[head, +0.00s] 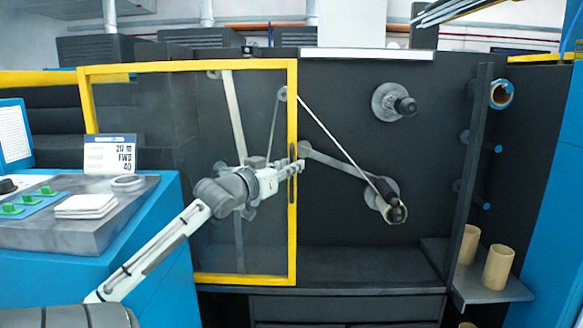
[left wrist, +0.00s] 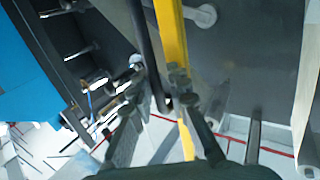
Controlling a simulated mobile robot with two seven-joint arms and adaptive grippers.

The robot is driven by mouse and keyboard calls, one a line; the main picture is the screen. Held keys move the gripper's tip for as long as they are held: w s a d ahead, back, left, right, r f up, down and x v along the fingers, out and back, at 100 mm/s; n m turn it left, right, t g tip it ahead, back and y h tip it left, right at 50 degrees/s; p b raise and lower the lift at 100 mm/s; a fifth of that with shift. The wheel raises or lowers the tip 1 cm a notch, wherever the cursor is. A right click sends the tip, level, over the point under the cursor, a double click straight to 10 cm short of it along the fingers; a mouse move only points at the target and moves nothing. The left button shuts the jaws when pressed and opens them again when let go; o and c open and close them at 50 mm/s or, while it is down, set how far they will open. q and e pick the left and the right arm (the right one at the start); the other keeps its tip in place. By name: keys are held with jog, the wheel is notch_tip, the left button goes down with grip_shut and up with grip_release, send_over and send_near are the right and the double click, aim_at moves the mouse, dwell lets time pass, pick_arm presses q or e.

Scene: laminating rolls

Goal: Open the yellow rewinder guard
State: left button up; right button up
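The yellow rewinder guard (head: 292,110) is a yellow frame around a see-through panel, on the left front of the dark machine. Its black upright handle (head: 292,184) is on the right frame post; it also shows as a dark bar in the left wrist view (left wrist: 148,45), beside the yellow post (left wrist: 172,35). My left gripper (head: 296,165) reaches across the panel to this handle. In the left wrist view its fingers (left wrist: 163,88) stand on both sides of the bar and appear closed on it. My right gripper is not in view.
Right of the guard, the rewinder front is uncovered, with an upper spindle (head: 392,102) and a lower roller (head: 386,202). A dark upright plate (head: 470,170) and a shelf with cardboard cores (head: 497,268) stand further right. A blue console (head: 85,195) stands at left, near my arm.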

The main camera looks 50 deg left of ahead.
pick_arm(q)
jog(key=shift+s+d+f, duration=0.1)
jog(key=shift+s+d, duration=0.05)
jog(key=shift+s, duration=0.05)
jog(key=v, duration=1.1)
jog(key=shift+s, duration=0.25)
